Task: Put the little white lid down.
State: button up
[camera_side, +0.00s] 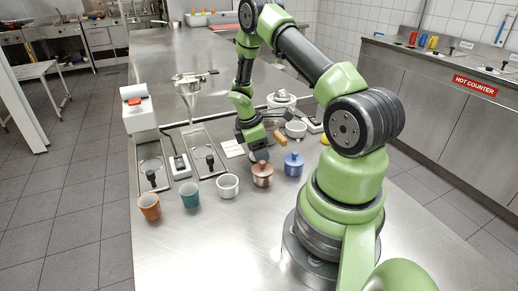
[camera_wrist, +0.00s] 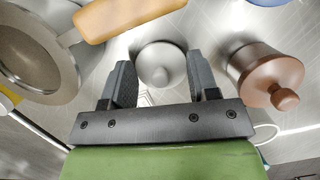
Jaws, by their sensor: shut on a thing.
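The little white lid (camera_wrist: 160,56), pale grey-white with a round knob, sits between the two dark fingers of my gripper (camera_wrist: 160,82) in the wrist view. My gripper is shut on it. In the side view my gripper (camera_side: 261,156) points down just behind the brown lidded pot (camera_side: 262,178), and I cannot make out the lid there. The brown pot also shows right of my fingers in the wrist view (camera_wrist: 262,72). A white cup without a lid (camera_side: 228,187) stands left of the brown pot.
A blue lidded pot (camera_side: 293,165) stands right of the brown one. A teal cup (camera_side: 190,195) and an orange cup (camera_side: 149,207) stand to the left. A round pan (camera_wrist: 35,55) and a wooden handle (camera_wrist: 125,15) lie close by. The steel counter's front (camera_side: 215,250) is clear.

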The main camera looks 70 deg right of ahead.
jog(key=o, duration=0.9)
jog(key=shift+f, duration=0.15)
jog(key=v, duration=1.2)
jog(key=a+r+m+t, duration=0.4)
jog(key=a+r+m, duration=0.1)
jog(key=a+r, duration=0.7)
jog(key=s+a+r+m+t+y, duration=0.3)
jog(key=s+a+r+m+t, duration=0.2)
jog(key=s+a, duration=0.5)
jog(key=shift+s+a+r+m+t+y, duration=0.35)
jog(key=shift+a+r, duration=0.35)
jog(key=shift+r, duration=0.4)
